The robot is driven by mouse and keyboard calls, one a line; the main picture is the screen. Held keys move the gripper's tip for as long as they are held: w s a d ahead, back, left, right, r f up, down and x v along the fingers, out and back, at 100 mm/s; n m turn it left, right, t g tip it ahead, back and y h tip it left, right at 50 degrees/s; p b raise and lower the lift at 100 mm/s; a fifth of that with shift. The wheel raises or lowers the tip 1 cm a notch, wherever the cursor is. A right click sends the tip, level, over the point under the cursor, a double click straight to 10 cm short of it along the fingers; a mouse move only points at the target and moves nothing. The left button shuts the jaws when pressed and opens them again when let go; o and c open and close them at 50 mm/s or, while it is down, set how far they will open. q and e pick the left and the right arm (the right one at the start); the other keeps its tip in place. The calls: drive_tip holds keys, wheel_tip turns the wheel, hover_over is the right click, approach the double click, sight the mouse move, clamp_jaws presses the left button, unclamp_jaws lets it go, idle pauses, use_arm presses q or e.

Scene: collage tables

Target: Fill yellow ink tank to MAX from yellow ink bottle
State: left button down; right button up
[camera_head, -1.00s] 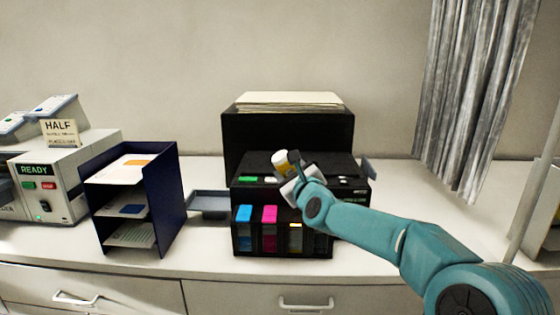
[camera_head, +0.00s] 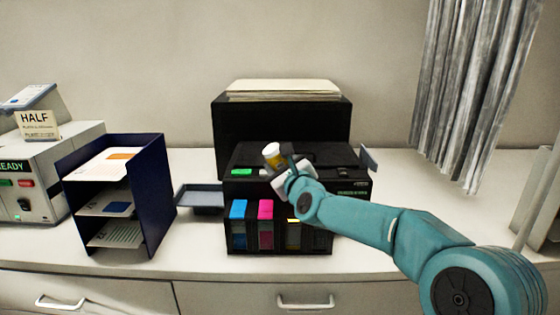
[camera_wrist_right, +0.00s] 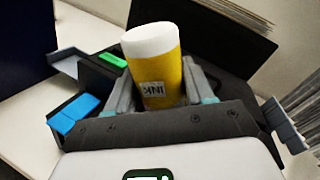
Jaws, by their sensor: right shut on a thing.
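The yellow ink bottle (camera_head: 275,161) has a white end and is tilted above the front of the black printer (camera_head: 285,133). My right gripper (camera_head: 284,172) is shut around it. In the right wrist view the bottle (camera_wrist_right: 158,72) sits between both fingers (camera_wrist_right: 155,92), white end up, its lower end hidden. The ink tanks are in the printer's front. The yellow tank (camera_head: 293,238) is right of the magenta one (camera_head: 265,238) and below my gripper; its top is partly covered by my arm and its level is too small to read. My left gripper is not in view.
A cyan tank (camera_head: 238,238) stands left of the magenta one. A dark blue paper rack (camera_head: 150,190) and a machine marked HALF (camera_head: 40,170) stand left. A small grey tray (camera_head: 200,197) sits beside the printer. The counter (camera_head: 420,200) right of the printer is mostly clear.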

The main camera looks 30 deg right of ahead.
drive_tip(key=shift+s+a+f+b, duration=0.35)
drive_tip(key=shift+s+f, duration=0.1)
drive_tip(key=shift+f, duration=0.1)
drive_tip(key=f, duration=0.1)
drive_tip(key=f+b, duration=0.1)
drive_tip(key=shift+w+d+f, duration=0.25)
drive_tip(key=shift+w+f, duration=0.1)
drive_tip(key=shift+w, duration=0.05)
drive_tip(key=shift+f+b, duration=0.3)
drive_tip(key=shift+f, duration=0.1)
drive_tip(key=shift+s+a+f+b, duration=0.15)
drive_tip(key=shift+s+f+b, duration=0.15)
drive_tip(key=shift+b, duration=0.45)
drive_tip(key=shift+w+f+b, duration=0.25)
drive_tip(key=shift+f+b, duration=0.55)
drive_tip(key=shift+b, duration=0.2)
drive_tip(key=shift+s, duration=0.2)
drive_tip(key=shift+w, duration=0.1)
drive_tip(key=shift+r, duration=0.1)
